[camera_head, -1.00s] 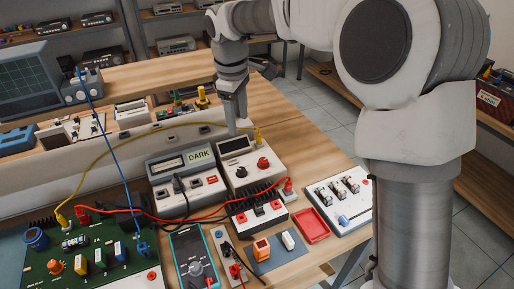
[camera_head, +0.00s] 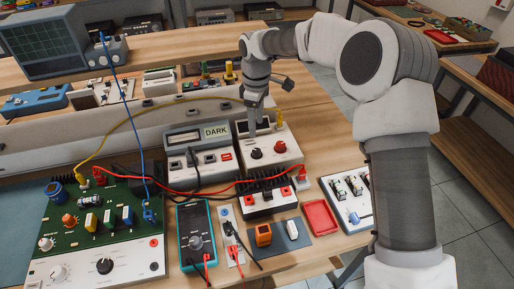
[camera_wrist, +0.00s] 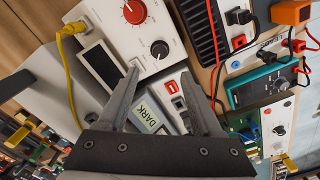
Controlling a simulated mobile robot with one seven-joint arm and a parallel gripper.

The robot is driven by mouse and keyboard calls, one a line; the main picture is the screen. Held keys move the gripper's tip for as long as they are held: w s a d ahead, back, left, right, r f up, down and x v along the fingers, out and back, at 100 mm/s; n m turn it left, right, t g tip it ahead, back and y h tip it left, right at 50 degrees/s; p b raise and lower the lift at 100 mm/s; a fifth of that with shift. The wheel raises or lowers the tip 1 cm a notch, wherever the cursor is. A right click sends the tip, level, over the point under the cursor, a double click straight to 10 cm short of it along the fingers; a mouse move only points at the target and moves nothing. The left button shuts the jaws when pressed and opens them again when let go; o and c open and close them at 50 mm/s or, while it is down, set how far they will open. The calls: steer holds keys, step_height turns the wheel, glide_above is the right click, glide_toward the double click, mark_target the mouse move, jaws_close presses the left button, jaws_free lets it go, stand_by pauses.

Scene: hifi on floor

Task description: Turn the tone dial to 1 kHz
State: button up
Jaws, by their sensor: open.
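A white box (camera_head: 285,157) with a dark display, a black knob (camera_head: 255,153) and a red knob (camera_head: 280,147) stands right of the box labelled DARK. I cannot read which knob is the tone dial, nor any scale marks. My gripper (camera_head: 252,132) points down over the white box, just behind the black knob. In the wrist view my gripper (camera_wrist: 160,73) is open and empty. The black knob (camera_wrist: 159,49) lies just beyond the gap between the fingertips, apart from them. The red knob (camera_wrist: 134,12) is farther off, at the top edge.
The DARK box (camera_head: 198,160) stands close on the left. A yellow cable (camera_wrist: 68,70) plugs into the white box's corner. A black finned unit (camera_head: 266,190) with red leads is in front. A green board (camera_head: 90,215) with knobs and a multimeter (camera_head: 196,235) lie at the front left.

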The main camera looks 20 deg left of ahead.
mark_target(256, 150)
step_height(256, 150, down, 11)
steer(key=shift+r, duration=0.2)
jaws_close()
stand_by(0.4)
